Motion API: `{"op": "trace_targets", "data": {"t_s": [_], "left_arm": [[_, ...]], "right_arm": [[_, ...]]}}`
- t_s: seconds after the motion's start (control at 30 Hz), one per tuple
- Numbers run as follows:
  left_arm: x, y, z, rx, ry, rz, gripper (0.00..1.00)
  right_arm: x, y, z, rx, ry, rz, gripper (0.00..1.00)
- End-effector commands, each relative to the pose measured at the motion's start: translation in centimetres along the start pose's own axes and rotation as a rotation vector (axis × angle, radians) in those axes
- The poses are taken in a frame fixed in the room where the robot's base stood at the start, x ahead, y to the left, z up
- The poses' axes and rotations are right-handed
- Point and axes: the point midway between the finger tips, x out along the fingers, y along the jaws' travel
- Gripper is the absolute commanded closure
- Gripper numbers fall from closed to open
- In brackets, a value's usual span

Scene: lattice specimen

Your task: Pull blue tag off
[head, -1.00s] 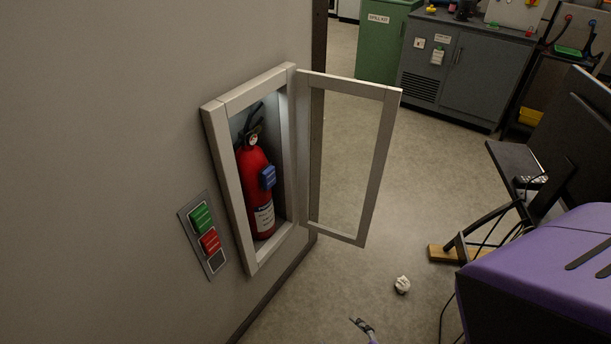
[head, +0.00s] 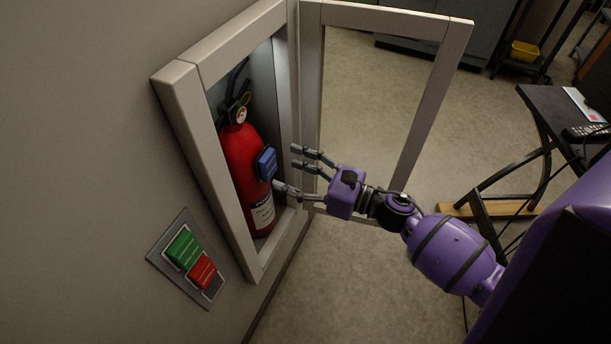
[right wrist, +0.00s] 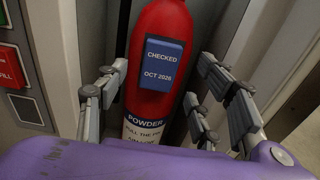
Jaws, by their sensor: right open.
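The blue tag (head: 266,163) is on the side of a red fire extinguisher (head: 242,160), which stands in an open wall cabinet (head: 188,105). In the right wrist view the tag (right wrist: 163,64) reads "CHECKED OCT 2026" and sits ahead of the fingers, on the extinguisher (right wrist: 158,22). My right gripper (head: 287,168) is open and empty, just right of the tag at the cabinet's opening. In the right wrist view its fingers (right wrist: 150,85) spread to either side of the extinguisher. I see no finger clearly touching the tag. My left gripper is not in view.
The glazed-frame cabinet door (head: 440,105) stands open, just behind my right gripper. A panel with a green button (head: 184,247) and a red button (head: 202,271) is on the wall at lower left. A dark table (head: 560,115) stands at right. Floor between is clear.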

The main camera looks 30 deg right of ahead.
Motion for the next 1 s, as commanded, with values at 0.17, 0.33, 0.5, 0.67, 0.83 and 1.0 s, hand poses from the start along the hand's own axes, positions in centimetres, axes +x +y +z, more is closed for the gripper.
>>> {"op": "trace_targets", "data": {"t_s": [0.17,0.33,0.5,0.67,0.83,1.0], "left_arm": [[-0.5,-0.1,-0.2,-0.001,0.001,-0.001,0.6],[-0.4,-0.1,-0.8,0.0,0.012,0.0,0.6],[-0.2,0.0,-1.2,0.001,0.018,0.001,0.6],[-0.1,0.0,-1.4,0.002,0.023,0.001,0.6],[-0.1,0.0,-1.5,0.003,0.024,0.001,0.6],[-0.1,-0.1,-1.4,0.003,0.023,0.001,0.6]], "right_arm": [[2.6,-0.1,0.2,0.0,-0.003,-0.001,0.39],[3.8,0.0,0.1,0.001,-0.001,-0.001,0.39],[4.0,0.0,0.0,0.003,0.0,-0.001,0.39],[4.0,0.0,0.0,0.004,0.0,-0.001,0.43],[4.0,0.0,0.0,0.004,0.0,-0.002,0.65],[4.0,0.0,0.0,0.004,0.0,-0.002,0.87]]}}
